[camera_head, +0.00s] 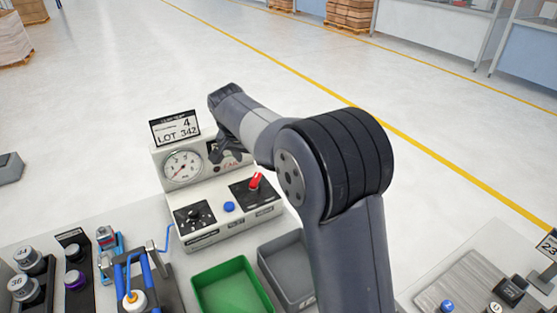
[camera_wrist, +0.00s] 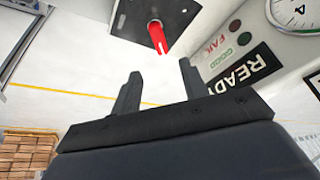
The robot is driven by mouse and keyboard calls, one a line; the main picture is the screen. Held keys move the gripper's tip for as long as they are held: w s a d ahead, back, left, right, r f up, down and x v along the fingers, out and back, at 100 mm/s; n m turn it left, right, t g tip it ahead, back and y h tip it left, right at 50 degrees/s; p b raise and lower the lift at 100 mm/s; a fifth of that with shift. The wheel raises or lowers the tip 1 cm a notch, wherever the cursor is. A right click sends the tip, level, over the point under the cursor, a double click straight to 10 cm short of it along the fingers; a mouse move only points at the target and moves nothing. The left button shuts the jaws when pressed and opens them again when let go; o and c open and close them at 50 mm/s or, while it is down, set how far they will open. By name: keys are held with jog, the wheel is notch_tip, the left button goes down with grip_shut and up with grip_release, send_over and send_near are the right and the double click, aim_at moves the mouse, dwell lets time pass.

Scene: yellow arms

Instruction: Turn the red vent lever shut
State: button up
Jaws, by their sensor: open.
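The red vent lever (camera_head: 255,181) sticks up from a dark square plate (camera_head: 251,193) on the right of a white control panel. In the wrist view the red lever (camera_wrist: 157,37) shows beyond my gripper, between the lines of its two fingers. My gripper (camera_wrist: 158,83) is open and empty, with a visible gap between it and the lever. In the head view my arm hides part of the panel's back, and the fingertips are hard to make out near the gauge (camera_head: 182,167).
The panel also has a black knob (camera_head: 194,214), a blue button (camera_head: 229,207) and a "LOT 342" sign (camera_head: 175,130) on top. A green bin (camera_head: 232,287) and a grey bin (camera_head: 287,272) stand in front. Bottles and a blue-handled fixture (camera_head: 135,280) are at left.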

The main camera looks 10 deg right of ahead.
aim_at(255, 178)
jog(key=p+x, duration=0.1)
jog(key=x, duration=0.9)
jog(key=shift+w+f, duration=0.1)
jog(key=shift+f, duration=0.1)
jog(key=shift+c, duration=0.4)
grip_shut()
